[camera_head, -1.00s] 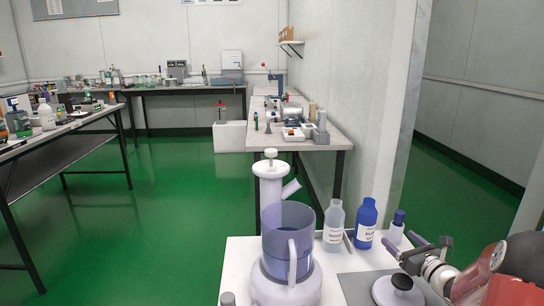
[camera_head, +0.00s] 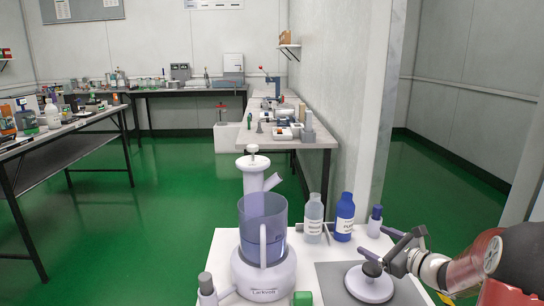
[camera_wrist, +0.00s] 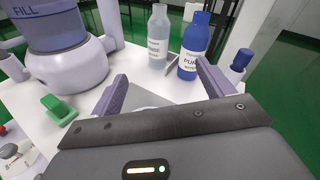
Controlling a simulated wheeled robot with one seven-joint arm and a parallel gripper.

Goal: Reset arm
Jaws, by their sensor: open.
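My gripper (camera_head: 396,238) is at the right of the white bench, above the back edge of a grey mat (camera_head: 330,283). Its two purple fingers are apart, with nothing between them; they also show in the wrist view (camera_wrist: 160,82). Beyond the fingers stand a clear bottle (camera_head: 313,220) and a blue bottle (camera_head: 345,217), both upright and apart from the gripper. A small bottle with a dark blue cap (camera_head: 375,223) stands just right of them, close to the fingers in the head view.
A white food-processor-like device (camera_head: 262,270) with a purple jug (camera_head: 258,215) stands left of the mat. A white disc with a black knob (camera_head: 368,286) lies on the mat. A green block (camera_head: 301,299) is at the front. A wall edge (camera_head: 383,110) rises behind the bench.

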